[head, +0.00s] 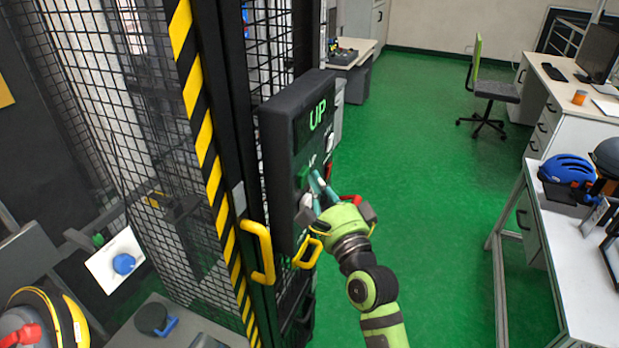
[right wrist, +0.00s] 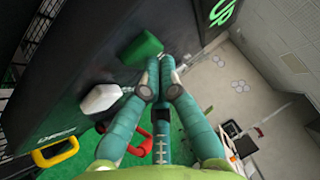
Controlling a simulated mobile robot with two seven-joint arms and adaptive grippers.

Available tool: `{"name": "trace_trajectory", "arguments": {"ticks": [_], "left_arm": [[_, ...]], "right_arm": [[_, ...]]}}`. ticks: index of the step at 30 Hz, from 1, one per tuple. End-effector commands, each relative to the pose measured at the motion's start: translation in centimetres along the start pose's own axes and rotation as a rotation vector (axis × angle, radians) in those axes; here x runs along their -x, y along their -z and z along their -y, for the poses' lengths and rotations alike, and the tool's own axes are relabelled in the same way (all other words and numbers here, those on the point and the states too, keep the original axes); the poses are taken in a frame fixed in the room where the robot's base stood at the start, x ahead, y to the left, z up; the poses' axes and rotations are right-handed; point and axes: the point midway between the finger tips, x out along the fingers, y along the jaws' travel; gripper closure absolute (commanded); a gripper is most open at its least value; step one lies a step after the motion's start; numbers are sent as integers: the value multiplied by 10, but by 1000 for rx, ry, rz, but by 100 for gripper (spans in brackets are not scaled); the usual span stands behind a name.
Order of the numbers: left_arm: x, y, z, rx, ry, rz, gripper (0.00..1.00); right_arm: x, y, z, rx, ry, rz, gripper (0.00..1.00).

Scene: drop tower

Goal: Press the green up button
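The green up button (head: 303,178) sticks out from the front of a dark control box (head: 277,150) on the cage. In the right wrist view the green button (right wrist: 142,48) is just beyond and slightly left of my fingertips. My right gripper (head: 316,178) has its teal fingers together and empty, pointing at the box face beside the button. In the right wrist view the fingertips (right wrist: 160,66) meet close to the button's lower right edge; I cannot tell whether they touch it. The box's display (head: 318,115) shows "UP" in green. My left gripper is not in view.
A pale button (right wrist: 100,98) sits near the green one. A yellow handle (head: 262,252) and striped cage post (head: 200,110) stand left of my right arm. A white table (head: 596,270) with helmets is at right. Green floor between is open.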

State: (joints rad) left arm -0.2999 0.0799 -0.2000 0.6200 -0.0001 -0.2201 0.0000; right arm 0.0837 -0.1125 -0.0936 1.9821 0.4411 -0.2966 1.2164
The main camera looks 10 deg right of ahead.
Motion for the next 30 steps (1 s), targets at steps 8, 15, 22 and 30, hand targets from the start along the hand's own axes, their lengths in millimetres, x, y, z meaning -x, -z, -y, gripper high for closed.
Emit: {"name": "trace_trajectory", "arguments": {"ticks": [8,15,22,30], "left_arm": [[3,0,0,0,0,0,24],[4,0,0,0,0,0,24],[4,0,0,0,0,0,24],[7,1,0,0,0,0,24]], "right_arm": [[7,6,3,1,0,1,100],[13,12,5,-1,-1,1,100],[13,12,5,0,0,0,100],[29,27,12,2,-1,0,100]]}}
